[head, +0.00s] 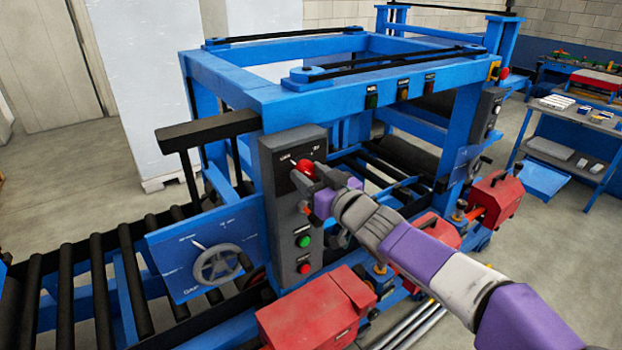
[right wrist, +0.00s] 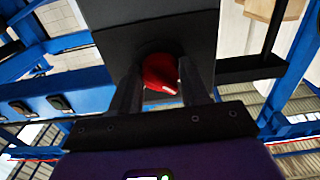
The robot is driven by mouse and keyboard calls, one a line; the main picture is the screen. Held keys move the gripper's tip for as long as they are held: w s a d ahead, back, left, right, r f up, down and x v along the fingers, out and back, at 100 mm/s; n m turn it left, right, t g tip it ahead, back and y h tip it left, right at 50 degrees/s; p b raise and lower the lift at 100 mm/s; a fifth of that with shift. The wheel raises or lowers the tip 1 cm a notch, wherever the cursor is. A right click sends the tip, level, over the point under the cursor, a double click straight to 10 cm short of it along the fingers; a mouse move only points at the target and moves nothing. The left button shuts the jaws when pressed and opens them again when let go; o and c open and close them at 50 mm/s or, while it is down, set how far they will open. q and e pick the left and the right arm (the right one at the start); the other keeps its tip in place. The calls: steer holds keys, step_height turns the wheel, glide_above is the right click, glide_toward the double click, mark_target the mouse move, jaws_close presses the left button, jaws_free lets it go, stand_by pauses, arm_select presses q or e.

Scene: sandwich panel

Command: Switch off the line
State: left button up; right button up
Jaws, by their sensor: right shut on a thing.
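A dark grey control box (head: 283,222) stands on the near post of the blue machine in the head view. It carries a red knob (head: 305,167) near its top, a green button (head: 303,241) below and a red button (head: 304,268) at the bottom. My right gripper (head: 308,181) is at the red knob. In the right wrist view the red knob (right wrist: 160,70) sits between the two dark fingers, which are shut on it. Part of the knob is hidden by the fingers. My left gripper is in neither view.
The blue machine frame (head: 345,97) rises around and behind the box. A blue panel with a handwheel (head: 217,264) juts out at left, above black rollers (head: 68,290). Red motor housings (head: 315,310) lie below my right arm. A bench (head: 575,130) stands at far right.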

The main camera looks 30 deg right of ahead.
steer(key=o, duration=1.1)
steer(key=shift+c, duration=0.2)
steer(key=s+p, duration=0.1)
steer(key=s, duration=0.6)
steer(key=shift+s+d+p, duration=0.3)
